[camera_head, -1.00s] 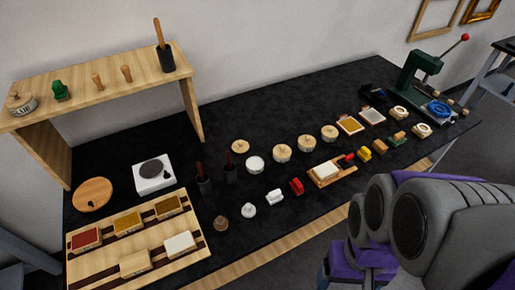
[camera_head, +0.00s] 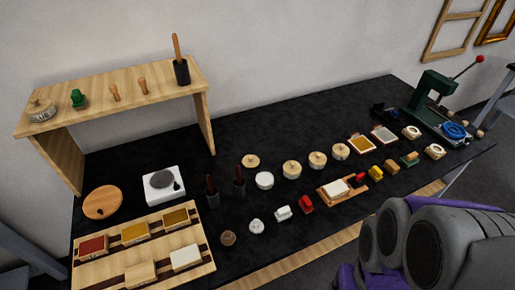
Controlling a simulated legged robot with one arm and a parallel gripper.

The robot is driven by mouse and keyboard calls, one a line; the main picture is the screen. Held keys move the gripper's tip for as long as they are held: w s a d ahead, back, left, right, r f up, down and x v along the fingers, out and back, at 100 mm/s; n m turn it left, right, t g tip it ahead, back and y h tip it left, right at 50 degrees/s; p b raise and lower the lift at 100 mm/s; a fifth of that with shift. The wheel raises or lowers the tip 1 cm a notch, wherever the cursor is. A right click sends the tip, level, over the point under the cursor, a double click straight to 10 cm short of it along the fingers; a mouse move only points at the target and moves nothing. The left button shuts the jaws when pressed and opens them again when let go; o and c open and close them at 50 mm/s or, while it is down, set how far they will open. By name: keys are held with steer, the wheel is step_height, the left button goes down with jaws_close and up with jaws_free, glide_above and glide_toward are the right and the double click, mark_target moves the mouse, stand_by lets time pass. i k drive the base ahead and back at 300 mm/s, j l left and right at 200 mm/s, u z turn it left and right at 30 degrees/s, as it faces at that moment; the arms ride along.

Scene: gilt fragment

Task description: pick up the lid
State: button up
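A round wooden lid with a small knob (camera_head: 251,161) lies on the black table top, behind an open-looking white round pot (camera_head: 264,180). To its right stand several similar round pots with wooden lids on, such as the nearest one (camera_head: 292,170). My grey and purple arm fills the lower right corner, well apart from the lid. My gripper's fingers are not in view.
A wooden shelf (camera_head: 110,92) stands at the back left. A white hot plate (camera_head: 164,185), dark holders with handles (camera_head: 239,181) and a block tray (camera_head: 205,262) are left of the lid. A green press (camera_head: 432,95) stands far right. Bare black table lies behind the lid.

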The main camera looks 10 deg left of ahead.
mark_target(249, 161)
steer(key=i+l+u, duration=0.25)
steer(key=i, duration=0.15)
steer(key=i+l+u, duration=0.1)
steer(key=i+u, duration=0.25)
steer(key=u, duration=1.05)
